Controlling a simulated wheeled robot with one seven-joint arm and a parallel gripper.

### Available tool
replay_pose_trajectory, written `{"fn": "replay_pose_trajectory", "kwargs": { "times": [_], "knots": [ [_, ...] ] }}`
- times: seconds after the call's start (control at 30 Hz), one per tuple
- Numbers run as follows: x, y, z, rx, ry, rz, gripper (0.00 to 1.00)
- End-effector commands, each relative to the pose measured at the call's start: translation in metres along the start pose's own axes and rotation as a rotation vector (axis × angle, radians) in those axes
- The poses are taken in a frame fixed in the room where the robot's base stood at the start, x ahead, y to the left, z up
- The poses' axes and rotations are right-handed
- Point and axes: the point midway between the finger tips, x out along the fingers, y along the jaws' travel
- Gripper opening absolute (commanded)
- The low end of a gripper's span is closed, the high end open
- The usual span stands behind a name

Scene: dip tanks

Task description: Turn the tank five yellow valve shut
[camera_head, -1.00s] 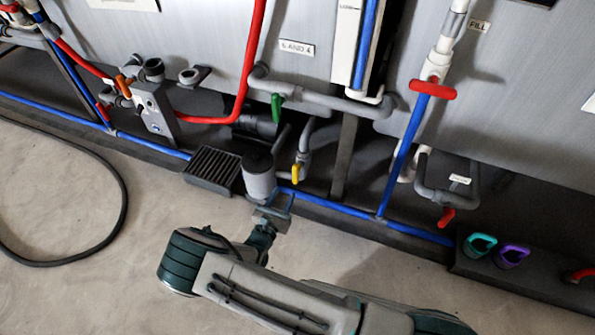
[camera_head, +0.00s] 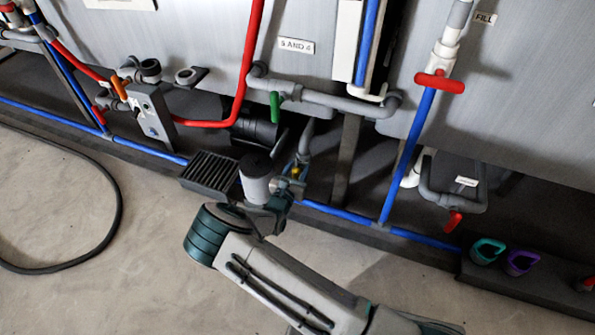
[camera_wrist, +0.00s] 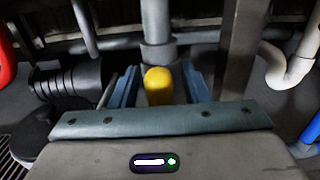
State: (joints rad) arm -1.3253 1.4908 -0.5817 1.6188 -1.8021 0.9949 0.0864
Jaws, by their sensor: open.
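The yellow valve handle (camera_wrist: 158,85) sits at the middle of the wrist view, between the two blue fingers of my gripper (camera_wrist: 160,88). The fingers are open, one on each side of it; I cannot tell whether either touches it. Behind the handle is a grey vertical pipe (camera_wrist: 157,25). In the head view my gripper (camera_head: 293,180) is at the pipe under the label "5 AND 4" (camera_head: 297,46). Only a small yellow bit of the handle (camera_head: 293,166) shows there; the gripper and wrist hide the rest.
A green handle (camera_head: 275,106) is just above the gripper. A dark round body (camera_wrist: 68,82) lies left of it in the wrist view, and a grey post (camera_wrist: 243,45) stands right. A blue pipe (camera_head: 340,212) runs low along the tanks.

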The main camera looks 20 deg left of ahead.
Motion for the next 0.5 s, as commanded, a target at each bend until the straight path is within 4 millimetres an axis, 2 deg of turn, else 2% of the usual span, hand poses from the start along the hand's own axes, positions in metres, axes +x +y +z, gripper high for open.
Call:
{"fn": "replay_pose_trajectory", "kwargs": {
  "times": [0.17, 0.2, 0.33, 0.37, 0.5],
  "knots": [
    [0.0003, -0.0001, 0.0004, 0.000, 0.000, 0.000, 0.42],
    [0.0003, -0.0002, 0.0003, 0.000, 0.000, 0.000, 0.39],
    [0.0002, -0.0003, 0.0002, 0.000, 0.000, -0.001, 0.03],
    [0.0002, -0.0003, 0.0002, 0.000, 0.000, -0.001, 0.00],
    [0.0001, -0.0004, 0.0002, 0.001, 0.000, -0.001, 0.00]
  ]
}}
